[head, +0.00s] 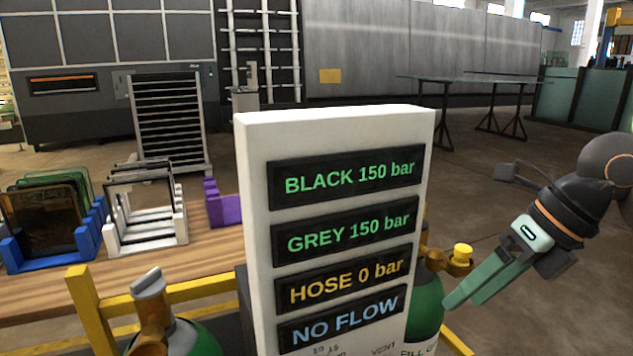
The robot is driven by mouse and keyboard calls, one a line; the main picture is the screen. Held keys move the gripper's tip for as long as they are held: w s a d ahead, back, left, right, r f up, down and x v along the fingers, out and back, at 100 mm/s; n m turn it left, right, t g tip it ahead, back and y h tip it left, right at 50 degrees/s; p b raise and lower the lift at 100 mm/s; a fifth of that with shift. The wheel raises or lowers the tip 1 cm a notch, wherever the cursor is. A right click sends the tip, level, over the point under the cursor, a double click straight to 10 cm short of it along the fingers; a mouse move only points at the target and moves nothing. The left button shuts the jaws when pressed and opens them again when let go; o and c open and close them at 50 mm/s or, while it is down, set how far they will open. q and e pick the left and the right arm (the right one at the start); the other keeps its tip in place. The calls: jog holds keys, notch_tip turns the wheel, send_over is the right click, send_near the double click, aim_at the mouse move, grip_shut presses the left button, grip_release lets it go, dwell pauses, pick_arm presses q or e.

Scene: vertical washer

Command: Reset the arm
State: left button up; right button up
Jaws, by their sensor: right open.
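My right gripper (463,302) reaches in from the right with green fingers angled down and left. It is open, and nothing shows between the fingers. Its fingertips are just right of a green cylinder (427,302) and below a brass valve with a yellow knob (462,250); I cannot tell whether they touch anything. My right arm (575,205) is bent at the right edge. My left arm and gripper are not in view.
A white panel (252,200) stands in front, reading BLACK 150 bar, GREY 150 bar, HOSE 0 bar, NO FLOW. Another green cylinder (190,338) with a grey-topped valve (150,295) and yellow rails (90,305) are at lower left. A wooden table (200,262) holds blue, white and purple racks.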

jog(key=s+a+f+m+g+y, duration=0.1)
jog(key=a+f+m+g+y, duration=0.1)
jog(key=a+f+y, duration=0.55)
jog(key=w+d+f+m+t+h, duration=0.15)
jog(key=d+f+m+t, duration=0.25)
jog(key=f+m+t, duration=0.45)
jog(key=w+d+f+m+t+h, duration=0.1)
jog(key=w+d+f+m+t, duration=0.4)
jog(key=m, duration=0.6)
jog(key=s+d+f+m+g+h, duration=0.35)
jog(key=s+d+f+h, duration=0.2)
jog(key=s+f, duration=0.55)
jog(key=s+d+f+m+g+h, duration=0.4)
jog(key=s+d+f, duration=0.4)
jog(key=f, duration=0.5)
jog(key=s+a+m+t+y, duration=0.15)
jog(key=a+m, duration=0.75)
jog(key=a, duration=1.1)
pick_arm(q)
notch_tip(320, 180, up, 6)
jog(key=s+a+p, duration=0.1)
jog(key=p, duration=0.6)
pick_arm(e)
jog(key=shift+m+t, duration=0.3)
jog(key=shift+t, duration=0.35)
jog(key=r, duration=0.5)
jog(key=shift+s+d+r, duration=0.1)
jog(key=shift+d+r, duration=0.15)
jog(key=shift+r, duration=0.05)
